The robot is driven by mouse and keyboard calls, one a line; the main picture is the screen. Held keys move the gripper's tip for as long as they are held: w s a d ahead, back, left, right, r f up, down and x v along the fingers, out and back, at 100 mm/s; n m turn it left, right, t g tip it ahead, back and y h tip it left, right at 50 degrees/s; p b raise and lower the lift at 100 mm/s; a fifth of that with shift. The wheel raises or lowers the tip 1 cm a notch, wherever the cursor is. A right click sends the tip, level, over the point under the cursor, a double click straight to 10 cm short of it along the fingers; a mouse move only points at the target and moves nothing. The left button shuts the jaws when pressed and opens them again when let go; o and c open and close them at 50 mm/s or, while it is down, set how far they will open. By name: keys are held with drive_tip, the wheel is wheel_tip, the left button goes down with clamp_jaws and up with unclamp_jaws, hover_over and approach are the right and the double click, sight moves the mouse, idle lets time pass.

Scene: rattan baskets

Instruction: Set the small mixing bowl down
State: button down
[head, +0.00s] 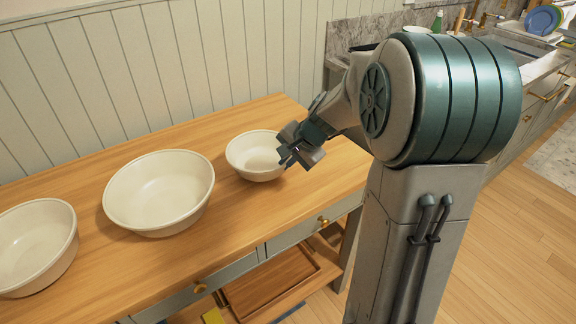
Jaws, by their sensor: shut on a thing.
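The small mixing bowl (250,158) is cream-white and upright at the right part of the wooden table. My gripper (287,160) is at its right rim and shut on it. The fingertips are small in the head view and partly hidden by the gripper body. The bowl looks level and is at or very close to the tabletop; I cannot tell whether its base touches the wood.
A larger cream bowl (160,191) stands left of the small bowl, with a gap between them. Another cream bowl (32,246) is at the left edge of view. The wooden table (225,235) has bare wood in front. A panelled wall (150,60) is behind.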

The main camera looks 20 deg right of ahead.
drive_tip(key=shift+f, duration=0.8)
drive_tip(key=shift+f, duration=0.1)
drive_tip(key=c, duration=2)
unclamp_jaws()
drive_tip(key=shift+f, duration=0.15)
drive_tip(key=o, duration=0.4)
drive_tip(key=shift+s+d+r, duration=0.15)
drive_tip(key=shift+r, duration=0.4)
drive_tip(key=v, duration=1.1)
drive_tip(key=s+a+f+n+g+h, duration=0.1)
drive_tip(key=s+a+f+n, duration=0.1)
drive_tip(key=s+n, duration=0.3)
drive_tip(key=s+a+f+n+g+h, duration=0.1)
drive_tip(key=s+a+n, duration=0.3)
drive_tip(key=s, duration=1)
drive_tip(key=shift+a+f+n+g+h+p, duration=0.2)
drive_tip(key=shift+f+n+g+h+p, duration=0.15)
drive_tip(key=shift+f+n+h, duration=0.5)
